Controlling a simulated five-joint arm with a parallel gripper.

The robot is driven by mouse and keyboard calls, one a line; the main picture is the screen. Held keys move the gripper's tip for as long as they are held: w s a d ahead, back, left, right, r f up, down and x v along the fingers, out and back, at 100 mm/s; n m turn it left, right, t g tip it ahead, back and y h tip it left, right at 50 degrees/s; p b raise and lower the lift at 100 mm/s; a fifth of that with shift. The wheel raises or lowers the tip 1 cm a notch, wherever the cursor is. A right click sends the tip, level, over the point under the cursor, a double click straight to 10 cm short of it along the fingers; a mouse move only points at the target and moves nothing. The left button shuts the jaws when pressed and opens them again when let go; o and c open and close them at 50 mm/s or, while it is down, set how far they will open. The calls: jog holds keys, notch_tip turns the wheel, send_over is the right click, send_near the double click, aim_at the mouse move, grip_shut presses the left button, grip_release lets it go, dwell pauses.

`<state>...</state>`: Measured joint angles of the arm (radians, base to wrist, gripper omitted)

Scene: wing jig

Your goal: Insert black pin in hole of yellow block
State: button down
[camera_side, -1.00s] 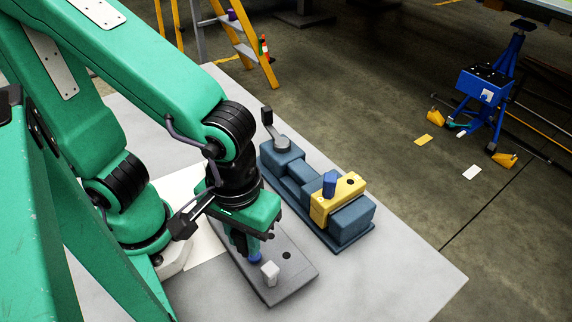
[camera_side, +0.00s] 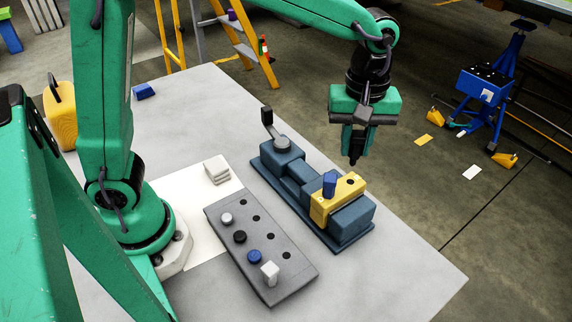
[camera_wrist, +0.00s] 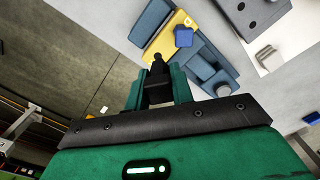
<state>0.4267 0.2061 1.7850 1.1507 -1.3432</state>
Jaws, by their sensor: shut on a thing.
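My gripper (camera_side: 355,150) is raised in the air; in the side view it shows above and a little right of the yellow block. It is shut on a black pin (camera_wrist: 157,62), which sticks out past the fingertips in the wrist view. The yellow block (camera_side: 319,209) is held in a blue-grey vise (camera_side: 350,222). A blue pin (camera_side: 329,184) stands in or on the block. A dark open hole (camera_side: 350,182) shows in the block's top, right of that pin. The held pin is apart from the block.
A grey tray (camera_side: 273,291) holds a white round pin (camera_side: 226,218), a black pin (camera_side: 240,237), a blue pin (camera_side: 254,257) and a white square one (camera_side: 269,272), beside a row of empty holes. The vise handle (camera_side: 267,117) stands up at its far left.

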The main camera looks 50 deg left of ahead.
jog(key=shift+w+a, duration=0.3)
jog(key=shift+w, duration=0.2)
jog(key=shift+w+a, duration=0.3)
jog(key=shift+w, duration=0.2)
jog(key=shift+f, duration=0.15)
jog(key=shift+f, duration=3)
jog(key=shift+f, duration=0.45)
jog(key=shift+f, duration=0.4)
jog(key=shift+f, duration=0.6)
